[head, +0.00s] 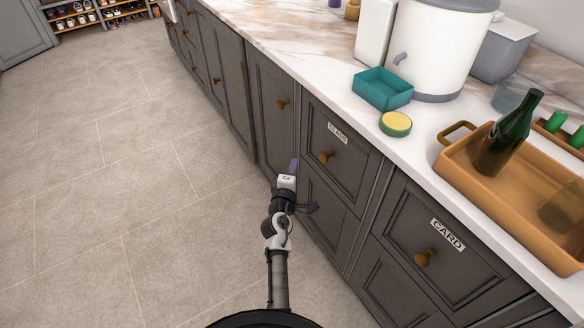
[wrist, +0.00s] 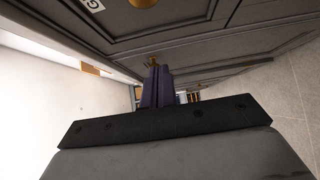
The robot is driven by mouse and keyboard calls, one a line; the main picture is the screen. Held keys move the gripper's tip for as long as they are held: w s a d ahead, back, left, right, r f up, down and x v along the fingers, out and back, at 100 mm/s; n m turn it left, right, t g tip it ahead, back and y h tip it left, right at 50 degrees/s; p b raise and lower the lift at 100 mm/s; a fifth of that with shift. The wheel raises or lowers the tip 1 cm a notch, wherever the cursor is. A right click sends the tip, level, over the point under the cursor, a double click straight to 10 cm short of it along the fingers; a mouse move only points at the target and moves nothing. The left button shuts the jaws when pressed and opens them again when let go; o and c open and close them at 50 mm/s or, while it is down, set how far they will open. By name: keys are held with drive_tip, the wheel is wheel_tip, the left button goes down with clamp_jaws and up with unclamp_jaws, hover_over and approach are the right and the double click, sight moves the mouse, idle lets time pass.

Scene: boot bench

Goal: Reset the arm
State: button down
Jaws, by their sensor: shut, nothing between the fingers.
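My gripper (head: 294,166) is in front of the dark grey cabinet fronts, in the lower middle of the head view. My arm reaches forward to it from the bottom edge. In the wrist view the two purple fingers of my gripper (wrist: 157,86) are together, with nothing between them. The fingers appear close to the cabinet front, below the counter. I cannot tell whether they touch it.
Drawers labelled GLASS (head: 339,133) and CARD (head: 447,235) are closed. The counter holds a teal tray (head: 383,90), a yellow-topped round tin (head: 396,124), a white dispenser (head: 432,45) and an orange tray (head: 474,183) with a green bottle (head: 509,133). Open tiled floor (head: 100,180) lies left.

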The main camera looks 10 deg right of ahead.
drive_tip(key=shift+s+a, duration=0.1)
drive_tip(key=shift+s, duration=0.15)
